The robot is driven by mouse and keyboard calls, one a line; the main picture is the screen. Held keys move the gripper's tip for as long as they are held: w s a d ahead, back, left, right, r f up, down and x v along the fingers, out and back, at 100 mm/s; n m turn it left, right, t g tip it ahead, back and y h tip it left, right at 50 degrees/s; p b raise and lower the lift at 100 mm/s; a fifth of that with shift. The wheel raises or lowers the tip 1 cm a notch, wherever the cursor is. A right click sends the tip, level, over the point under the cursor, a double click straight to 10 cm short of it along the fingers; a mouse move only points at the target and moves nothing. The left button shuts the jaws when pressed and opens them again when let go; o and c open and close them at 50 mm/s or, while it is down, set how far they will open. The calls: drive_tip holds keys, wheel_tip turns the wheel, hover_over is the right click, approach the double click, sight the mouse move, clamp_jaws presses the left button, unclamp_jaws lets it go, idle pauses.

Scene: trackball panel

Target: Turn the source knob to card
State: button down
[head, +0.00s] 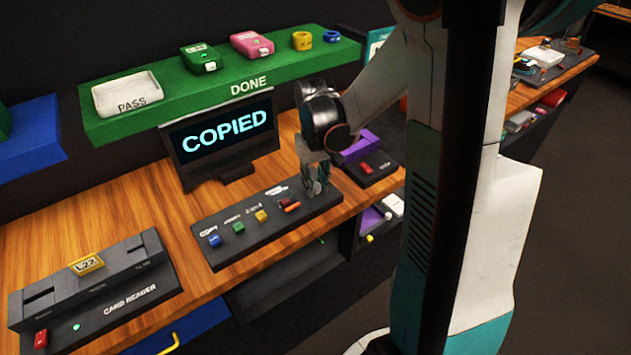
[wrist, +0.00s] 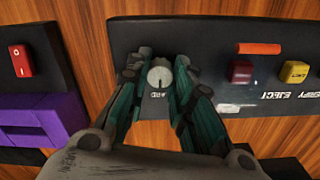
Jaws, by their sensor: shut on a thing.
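The source knob (wrist: 159,76) is a small round grey-white dial on the dark button panel, seen in the wrist view between my fingers. A thin dark pointer line shows on its face, pointing roughly towards the small upside-down lettering (wrist: 157,95) beside it, which looks like "CARD". My gripper (wrist: 158,72) is shut on the knob, with a finger on each side. In the head view my gripper (head: 317,188) is down at the right end of the panel (head: 222,258) and hides the knob. Any other position labels are hidden by the fingers.
Blue (head: 214,240), green (head: 239,227), yellow (head: 261,215) and red (head: 290,205) buttons line the panel. A screen (head: 222,138) reads "COPIED". A card reader (head: 95,295) holds a yellow card (head: 87,264). A red rocker switch (wrist: 20,60) and purple block (wrist: 38,122) stand beside the panel.

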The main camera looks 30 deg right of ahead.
sight(315, 184)
drive_tip(key=c, duration=1.4)
unclamp_jaws()
drive_tip(key=shift+w, duration=0.1)
wheel_tip(315, 184, up, 12)
